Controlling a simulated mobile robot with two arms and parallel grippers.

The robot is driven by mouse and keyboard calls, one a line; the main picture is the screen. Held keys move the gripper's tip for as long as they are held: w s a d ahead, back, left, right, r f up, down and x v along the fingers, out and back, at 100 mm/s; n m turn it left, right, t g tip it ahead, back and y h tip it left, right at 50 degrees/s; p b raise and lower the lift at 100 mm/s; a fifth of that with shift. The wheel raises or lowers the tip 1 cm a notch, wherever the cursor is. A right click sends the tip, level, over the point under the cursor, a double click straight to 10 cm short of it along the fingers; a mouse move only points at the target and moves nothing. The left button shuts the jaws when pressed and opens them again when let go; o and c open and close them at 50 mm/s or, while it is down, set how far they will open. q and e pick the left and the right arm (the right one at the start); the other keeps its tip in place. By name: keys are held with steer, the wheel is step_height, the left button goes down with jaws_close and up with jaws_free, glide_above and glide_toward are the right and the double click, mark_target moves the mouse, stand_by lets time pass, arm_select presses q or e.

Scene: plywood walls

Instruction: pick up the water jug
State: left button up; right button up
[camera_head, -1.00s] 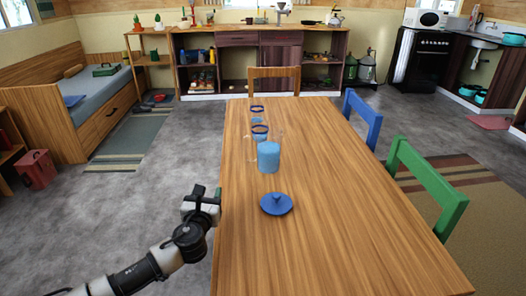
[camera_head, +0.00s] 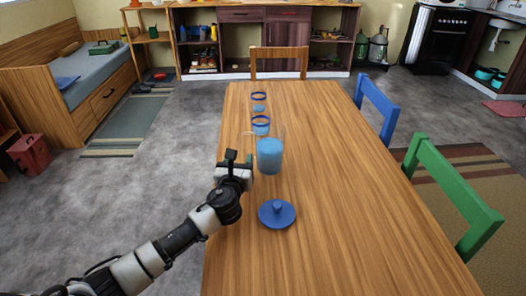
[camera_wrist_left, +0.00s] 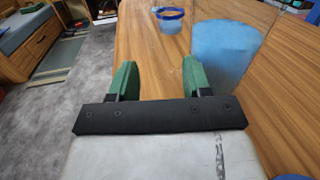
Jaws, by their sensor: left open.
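The water jug (camera_head: 270,156) is a clear vessel with blue water in it, upright on the wooden table (camera_head: 330,220). Its blue lid (camera_head: 277,214) lies apart on the table, nearer to me. My left gripper (camera_head: 240,160) is at the table's left edge, just left of the jug. In the left wrist view, the green fingers of my left gripper (camera_wrist_left: 158,82) are spread with nothing between them. The jug (camera_wrist_left: 225,50) stands just right of the right finger there. My right gripper is not in view.
Two blue-rimmed glasses, a nearer one (camera_head: 261,125) and a farther one (camera_head: 259,102), stand behind the jug. A blue chair (camera_head: 376,108) and a green chair (camera_head: 450,190) line the right side. The table's right half is clear.

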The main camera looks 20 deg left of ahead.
mark_target(241, 154)
arm_select(q)
steer(key=shift+x, duration=0.8)
steer(key=x, duration=0.2)
steer(key=b+x, duration=0.1)
steer(key=x, duration=0.1)
steer(key=shift+w+a+f, duration=0.2)
steer(key=shift+w+f, duration=0.05)
steer(key=shift+w, duration=0.1)
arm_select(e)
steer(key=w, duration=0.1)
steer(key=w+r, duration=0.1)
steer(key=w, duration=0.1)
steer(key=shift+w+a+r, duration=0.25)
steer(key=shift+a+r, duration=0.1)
arm_select(q)
steer(key=shift+c, duration=0.2)
jaws_close()
steer(key=shift+r, duration=0.1)
